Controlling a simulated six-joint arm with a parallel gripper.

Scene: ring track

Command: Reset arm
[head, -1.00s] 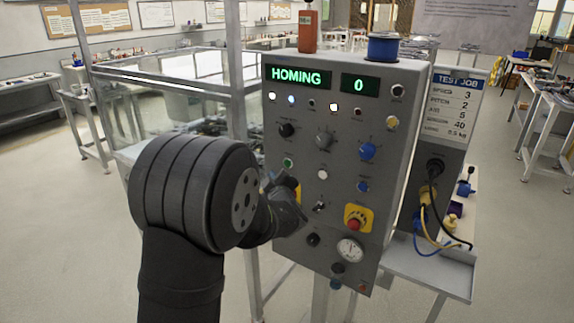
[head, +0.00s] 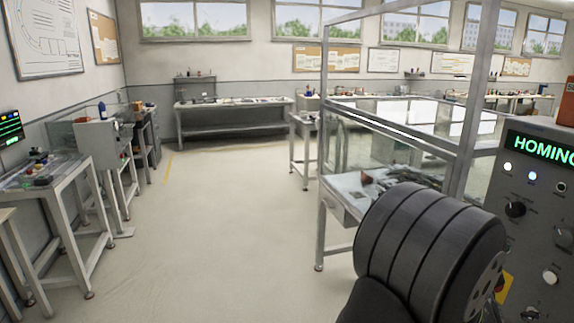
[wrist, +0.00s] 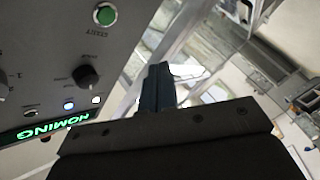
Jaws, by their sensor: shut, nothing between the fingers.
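The grey control panel (head: 522,215) stands at the right edge of the head view, partly cut off. Its green display (head: 542,148) reads "HOMIN", cut by the edge. Two lamps near the display are lit. In the wrist view the panel (wrist: 60,60) is at upper left, turned around, with the display (wrist: 45,130), a dark knob (wrist: 88,77) and a green button (wrist: 105,15). My gripper (wrist: 159,70) is shut and empty in the wrist view, pointing past the panel's edge and apart from it. In the head view my dark arm hides the gripper.
A clear-walled framed enclosure (head: 325,150) stands left of the panel, close behind my arm. Side tables (head: 55,185) line the left wall, and a long bench (head: 235,103) stands at the back. The floor between them is open.

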